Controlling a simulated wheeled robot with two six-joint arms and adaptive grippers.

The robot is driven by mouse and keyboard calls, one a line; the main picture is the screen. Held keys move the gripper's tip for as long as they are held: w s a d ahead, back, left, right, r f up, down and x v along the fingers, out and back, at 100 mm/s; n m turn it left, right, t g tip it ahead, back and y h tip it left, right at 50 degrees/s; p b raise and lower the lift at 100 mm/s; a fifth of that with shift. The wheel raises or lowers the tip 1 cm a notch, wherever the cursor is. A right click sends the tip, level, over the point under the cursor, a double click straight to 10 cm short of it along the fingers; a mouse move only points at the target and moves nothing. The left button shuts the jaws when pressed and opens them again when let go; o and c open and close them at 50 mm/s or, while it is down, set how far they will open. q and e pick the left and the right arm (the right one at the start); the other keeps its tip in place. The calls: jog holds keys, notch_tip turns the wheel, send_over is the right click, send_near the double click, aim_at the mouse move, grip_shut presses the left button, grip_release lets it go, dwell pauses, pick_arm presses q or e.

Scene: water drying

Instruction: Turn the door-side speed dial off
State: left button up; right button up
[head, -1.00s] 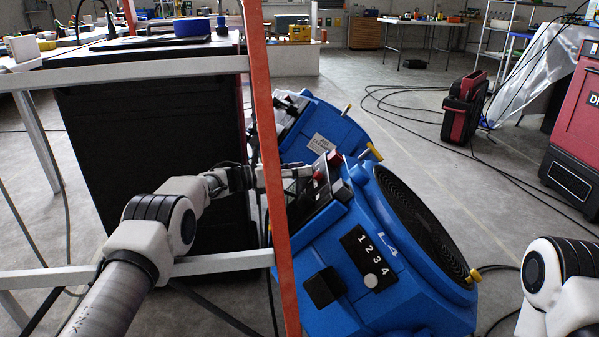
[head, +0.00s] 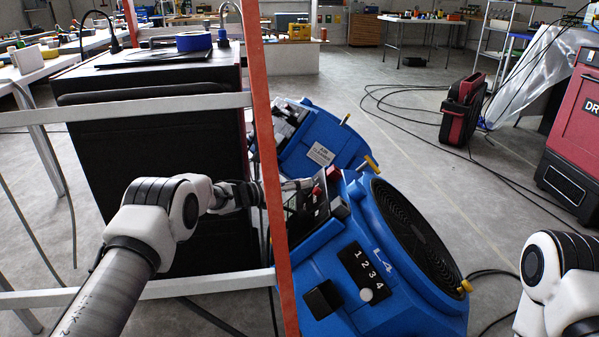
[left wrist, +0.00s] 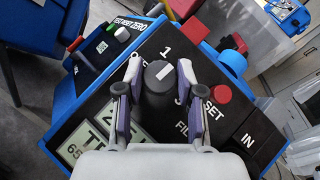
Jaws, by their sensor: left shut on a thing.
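In the left wrist view a dark grey round dial (left wrist: 160,82) with a white mark on top stands on the black panel (left wrist: 95,110) of a blue machine. A "1" and a "3" are printed around it. My left gripper (left wrist: 160,72) is shut on this dial, one finger on each side. In the head view the gripper (head: 303,184) is at the panel of the front blue machine (head: 340,235), marked "L4"; the dial itself is hard to make out there. Which side the door is on is not shown. My right arm shows at the lower right, its gripper out of view.
A red button (left wrist: 221,93) sits beside the dial. A second blue machine (head: 318,150) stands behind the first. A dark cabinet (head: 150,150) stands left; open floor with cables lies right.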

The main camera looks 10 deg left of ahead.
pick_arm(q)
jog(key=n+y+p, duration=0.1)
jog(key=n+p, duration=0.1)
jog(key=n+t+y+p, duration=0.1)
jog(key=n+y+p, duration=0.1)
jog(key=shift+s+d+r, duration=0.1)
jog(key=shift+r, duration=0.3)
jog(key=n+y+p, duration=0.2)
jog(key=n, duration=0.1)
jog(key=shift+d+f+n+g+y+p, duration=0.15)
jog(key=shift+n+g+y+p, duration=0.25)
jog(key=shift+n+y+p, duration=0.95)
jog(key=o, duration=1.2)
jog(key=shift+f, duration=0.1)
jog(key=shift+c, duration=0.2)
